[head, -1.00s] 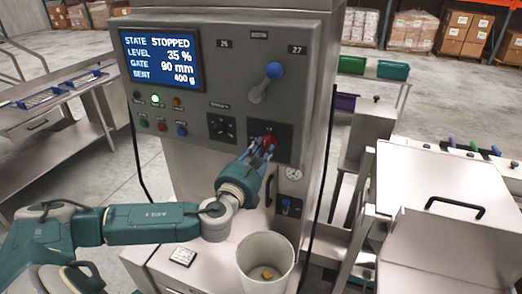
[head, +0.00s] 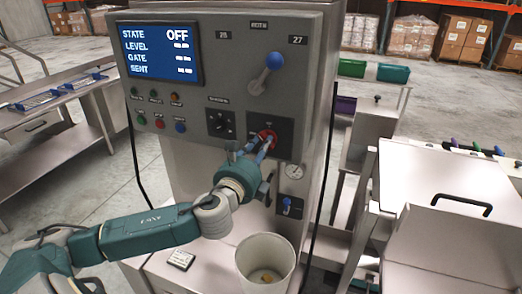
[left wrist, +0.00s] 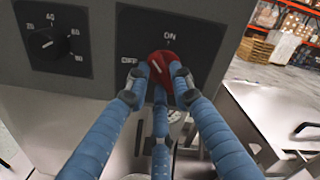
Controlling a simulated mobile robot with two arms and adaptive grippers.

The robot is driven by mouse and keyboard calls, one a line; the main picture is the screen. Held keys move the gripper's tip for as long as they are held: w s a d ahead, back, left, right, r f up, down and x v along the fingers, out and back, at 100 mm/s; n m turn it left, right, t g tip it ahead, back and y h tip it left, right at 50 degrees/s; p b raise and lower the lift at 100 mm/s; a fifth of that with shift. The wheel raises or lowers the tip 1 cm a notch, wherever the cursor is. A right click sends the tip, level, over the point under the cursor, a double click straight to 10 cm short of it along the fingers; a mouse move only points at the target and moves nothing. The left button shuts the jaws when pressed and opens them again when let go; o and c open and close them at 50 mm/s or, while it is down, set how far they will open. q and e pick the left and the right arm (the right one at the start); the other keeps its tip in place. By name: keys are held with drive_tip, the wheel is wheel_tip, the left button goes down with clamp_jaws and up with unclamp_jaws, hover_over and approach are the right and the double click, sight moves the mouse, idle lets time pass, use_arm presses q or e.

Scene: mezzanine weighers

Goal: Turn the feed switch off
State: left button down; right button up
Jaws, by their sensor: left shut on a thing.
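The feed switch is a red rotary knob (head: 266,136) on a dark plate on the grey control panel (head: 225,75). In the left wrist view the knob (left wrist: 161,68) sits between an ON label above and an OFF label at its left. My left gripper (head: 262,144) is shut on the knob, its blue fingers around it, as the left wrist view also shows (left wrist: 158,78). The fingers partly cover the knob, so its exact angle is hard to read. The screen (head: 160,52) reads STATE OFF, with dashes on the other lines. My right gripper is out of view.
A black dial (head: 220,123) is left of the switch, and a blue-knobbed lever (head: 274,62) is above. A gauge (head: 293,171) and a blue switch (head: 288,205) are below. A white bucket (head: 265,262) stands under the arm. A steel cabinet is at right.

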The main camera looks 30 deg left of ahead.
use_arm(q)
drive_tip(key=shift+d+f+n+b, duration=0.1)
drive_tip(key=shift+n+b, duration=0.4)
drive_tip(key=shift+n, duration=1.9)
drive_tip(key=shift+d+f+n+b, duration=0.1)
drive_tip(key=shift+n+b, duration=0.35)
drive_tip(key=shift+n, duration=1.95)
drive_tip(key=c, duration=1.5)
unclamp_jaws()
drive_tip(key=v, duration=0.7)
drive_tip(key=shift+s, duration=0.2)
